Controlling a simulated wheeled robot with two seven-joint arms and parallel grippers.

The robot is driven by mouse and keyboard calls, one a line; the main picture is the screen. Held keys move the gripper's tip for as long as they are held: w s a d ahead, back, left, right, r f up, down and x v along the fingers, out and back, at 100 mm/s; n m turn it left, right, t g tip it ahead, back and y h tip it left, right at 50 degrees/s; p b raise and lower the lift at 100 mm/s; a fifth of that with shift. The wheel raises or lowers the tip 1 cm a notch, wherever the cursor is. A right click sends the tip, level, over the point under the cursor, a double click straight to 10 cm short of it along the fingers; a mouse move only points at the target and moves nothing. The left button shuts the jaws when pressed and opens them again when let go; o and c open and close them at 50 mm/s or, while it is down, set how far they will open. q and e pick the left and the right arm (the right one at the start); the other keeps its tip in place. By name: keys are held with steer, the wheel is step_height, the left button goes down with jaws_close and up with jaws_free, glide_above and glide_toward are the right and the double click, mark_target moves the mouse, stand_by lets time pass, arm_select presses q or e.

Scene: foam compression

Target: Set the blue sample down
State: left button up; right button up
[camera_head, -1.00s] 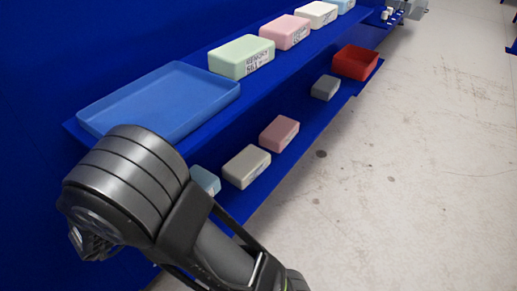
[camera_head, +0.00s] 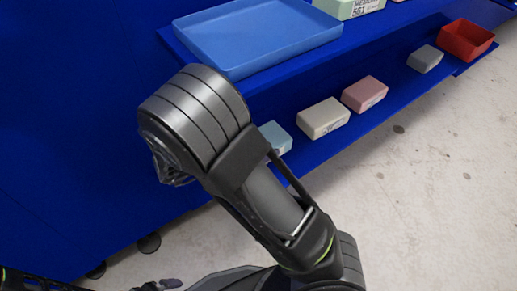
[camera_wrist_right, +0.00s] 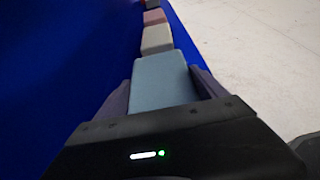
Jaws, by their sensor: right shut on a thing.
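The blue sample (camera_wrist_right: 161,80) is a light blue block between the two fingers of my right gripper (camera_wrist_right: 162,75) in the right wrist view. The gripper is shut on it. In the head view a part of the blue sample (camera_head: 276,138) shows at the lower shelf (camera_head: 327,151), beside the beige block. My right arm hides the rest of it and the right gripper there. I cannot tell whether the sample touches the shelf.
On the lower shelf are a beige block (camera_head: 323,118), a pink block (camera_head: 364,94), a grey block (camera_head: 425,58) and a red bin (camera_head: 467,40). The upper shelf holds a blue tray (camera_head: 253,38) and a green block (camera_head: 350,8). The floor (camera_head: 440,165) at right is clear.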

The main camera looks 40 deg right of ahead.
steer(key=shift+f+b, duration=0.45)
steer(key=shift+f, duration=1.1)
steer(key=shift+f, duration=0.2)
steer(key=o, duration=1.4)
steer(key=shift+r, duration=0.15)
